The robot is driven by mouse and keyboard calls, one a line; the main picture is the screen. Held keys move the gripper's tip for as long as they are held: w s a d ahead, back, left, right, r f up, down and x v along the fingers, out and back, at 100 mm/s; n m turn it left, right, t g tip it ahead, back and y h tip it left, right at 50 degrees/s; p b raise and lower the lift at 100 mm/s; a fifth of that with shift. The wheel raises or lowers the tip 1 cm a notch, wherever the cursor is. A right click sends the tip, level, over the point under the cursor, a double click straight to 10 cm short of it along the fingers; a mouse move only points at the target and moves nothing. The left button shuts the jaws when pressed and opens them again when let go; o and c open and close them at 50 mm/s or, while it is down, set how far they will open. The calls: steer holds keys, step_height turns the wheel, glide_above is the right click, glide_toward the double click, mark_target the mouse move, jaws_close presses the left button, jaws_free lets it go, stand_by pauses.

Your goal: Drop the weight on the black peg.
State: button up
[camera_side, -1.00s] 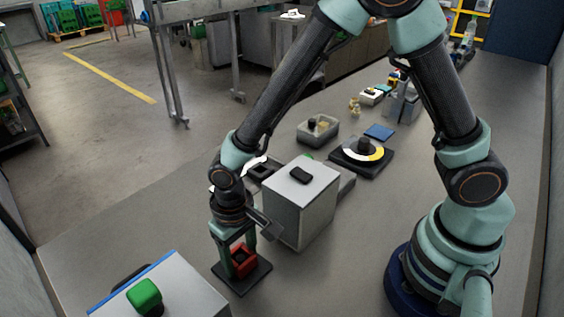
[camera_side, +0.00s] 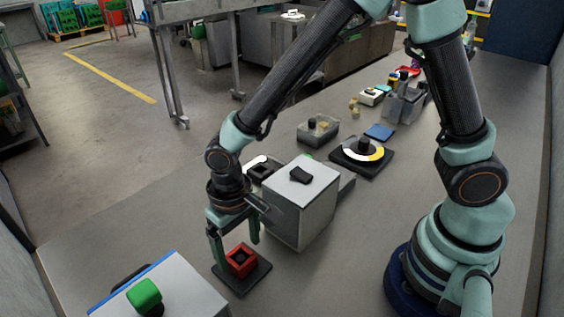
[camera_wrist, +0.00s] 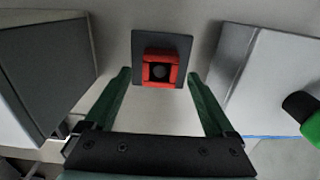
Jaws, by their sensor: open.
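The red square weight (camera_side: 241,262) sits on a black base plate (camera_side: 242,286) on the bench. In the wrist view the weight (camera_wrist: 160,55) has a dark square opening with a round dark grey top inside, which looks like the peg (camera_wrist: 160,71). The weight appears to be around the peg, low on the plate (camera_wrist: 180,43); how fully it is seated is hard to tell. My gripper (camera_side: 237,251) is open above the weight, its green fingers apart on either side. In the wrist view the open fingers (camera_wrist: 158,74) hold nothing between them.
A grey box (camera_side: 300,215) with a black knob stands close to the right of my gripper. Another grey box (camera_side: 190,292) with a green knob is at front left.

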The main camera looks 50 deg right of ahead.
step_height(320, 180, up, 9)
steer(key=d+r+t, duration=0.2)
steer(key=d+r, duration=0.1)
steer(key=d, duration=0.3)
steer(key=s+d+r+t, duration=0.1)
steer(key=d+r, duration=0.3)
steer(key=d, duration=0.3)
steer(key=s+d+r+t, duration=0.1)
steer(key=d+r+t, duration=0.1)
steer(key=d+r, duration=0.2)
steer(key=d, duration=0.3)
steer(key=shift+s+t, duration=0.25)
steer(key=shift+t, duration=0.05)
steer(key=shift+r, duration=0.15)
